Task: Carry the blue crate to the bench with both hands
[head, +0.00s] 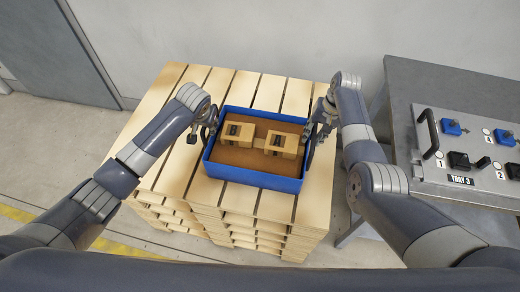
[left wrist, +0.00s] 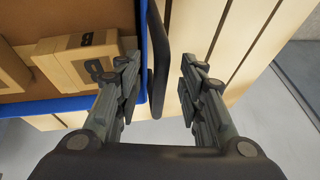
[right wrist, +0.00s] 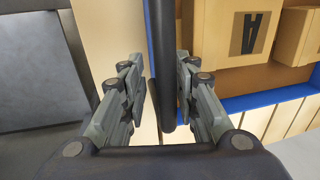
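The blue crate (head: 254,179) sits on the stack of wooden pallets, with two cardboard boxes (head: 238,133) (head: 282,144) inside. My left gripper (head: 207,131) is at its left side. In the left wrist view, the left gripper (left wrist: 160,84) is open, with the crate's dark handle (left wrist: 159,60) between its fingers and gaps to both. My right gripper (head: 318,124) is at the crate's right side. In the right wrist view, the right gripper (right wrist: 161,84) is open around the other dark handle (right wrist: 161,45), with the right finger close to it.
The pallet stack (head: 235,205) has bare slats around the crate. A grey wall is behind.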

